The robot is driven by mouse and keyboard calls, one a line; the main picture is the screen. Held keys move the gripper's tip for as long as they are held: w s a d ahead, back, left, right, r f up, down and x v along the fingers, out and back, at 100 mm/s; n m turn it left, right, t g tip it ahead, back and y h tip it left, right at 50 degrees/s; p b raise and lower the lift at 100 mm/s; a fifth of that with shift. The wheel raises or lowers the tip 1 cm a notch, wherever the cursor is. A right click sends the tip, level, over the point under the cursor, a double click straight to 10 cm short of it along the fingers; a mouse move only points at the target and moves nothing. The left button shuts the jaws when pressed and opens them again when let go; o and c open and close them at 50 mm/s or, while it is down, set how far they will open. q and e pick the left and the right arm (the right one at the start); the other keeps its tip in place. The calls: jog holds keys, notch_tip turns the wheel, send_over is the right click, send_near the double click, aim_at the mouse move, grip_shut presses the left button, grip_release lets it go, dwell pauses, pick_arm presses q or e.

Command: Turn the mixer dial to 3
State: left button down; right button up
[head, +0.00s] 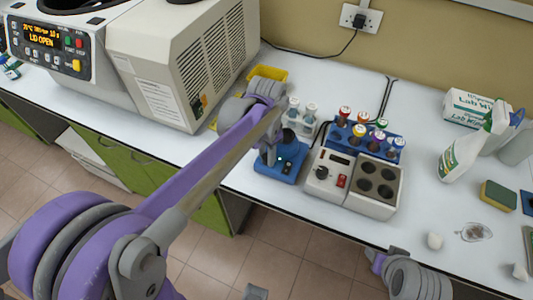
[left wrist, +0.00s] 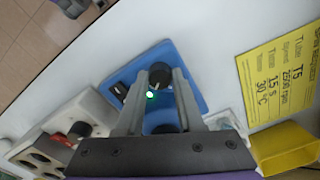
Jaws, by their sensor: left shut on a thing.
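The mixer (head: 284,168) is a small blue device near the table's front edge. In the left wrist view its blue body (left wrist: 190,62) fills the middle, with a lit green spot beside the dial. The black mixer dial (left wrist: 160,73) has a pale pointer mark; I cannot read its setting. My left gripper (left wrist: 161,80) is shut on the dial, with one finger on each side. In the head view my left gripper (head: 270,155) reaches down over the mixer and hides the dial. My right arm shows partly at the bottom right; its fingers are not visible.
A heater block (head: 377,187) with a knob and red switch stands close right of the mixer. Behind are a blue rack (head: 392,137) of capped tubes and a yellow tray (head: 270,73). A large centrifuge (head: 165,60) fills the left. A yellow note (left wrist: 287,75) lies nearby.

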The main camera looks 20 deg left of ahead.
pick_arm(q)
jog(key=shift+m, duration=0.4)
jog(key=c, duration=0.8)
grip_release()
jog(key=shift+r, duration=0.1)
notch_tip(320, 180, up, 11)
jog(key=shift+f+p, duration=0.15)
jog(key=shift+p, duration=0.25)
